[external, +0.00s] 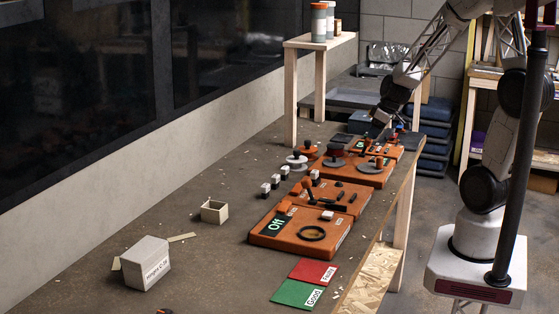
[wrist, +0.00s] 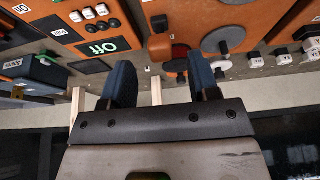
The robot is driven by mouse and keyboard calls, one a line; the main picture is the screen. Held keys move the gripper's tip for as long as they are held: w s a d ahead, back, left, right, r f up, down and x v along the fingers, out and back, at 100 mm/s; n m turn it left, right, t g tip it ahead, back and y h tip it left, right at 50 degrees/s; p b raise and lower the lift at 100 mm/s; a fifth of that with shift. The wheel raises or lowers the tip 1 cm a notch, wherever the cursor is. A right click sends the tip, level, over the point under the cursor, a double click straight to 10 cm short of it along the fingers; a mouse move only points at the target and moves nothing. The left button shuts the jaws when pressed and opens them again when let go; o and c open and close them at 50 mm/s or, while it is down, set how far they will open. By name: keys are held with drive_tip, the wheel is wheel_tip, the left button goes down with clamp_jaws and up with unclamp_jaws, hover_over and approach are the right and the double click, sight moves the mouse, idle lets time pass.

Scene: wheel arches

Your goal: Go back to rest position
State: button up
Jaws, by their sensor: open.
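My gripper (external: 381,124) is at the far end of the workbench (external: 215,255) in the external view, above or beside the farthest orange panels; its exact height is hard to tell. In the wrist view my gripper (wrist: 163,80) shows two dark blue fingers spread wide apart, with nothing between them. Beyond the fingers are an orange panel with a lit "Off" display (wrist: 102,47) and another orange panel with a grey disc (wrist: 224,40). My fingertips appear apart from these panels, though small contacts are hidden.
Several orange panels (external: 262,243) line the bench's right side. White labelled blocks (external: 276,181), an open box (external: 214,211) and a grey-white box (external: 146,263) stand to their left. Red (external: 313,271) and green (external: 298,294) mats lie in front. A wooden shelf (external: 320,41) rises behind.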

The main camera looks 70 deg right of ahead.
drive_tip(key=shift+s+r, duration=0.1)
drive_tip(key=shift+r, duration=0.6)
drive_tip(key=s+a+r+y, duration=0.1)
drive_tip(key=s+a+r, duration=0.1)
drive_tip(key=a+r, duration=0.4)
drive_tip(key=s+a+r, duration=0.2)
drive_tip(key=a+r, duration=0.1)
drive_tip(key=a, duration=0.6)
drive_tip(key=s+a+r+g+h, duration=0.1)
drive_tip(key=s+a+r, duration=0.6)
drive_tip(key=s+a, duration=0.2)
drive_tip(key=shift+s+a+r+g, duration=0.25)
drive_tip(key=shift+s+g, duration=0.15)
drive_tip(key=shift+s, duration=0.6)
drive_tip(key=shift+c, duration=0.3)
idle(1.2)
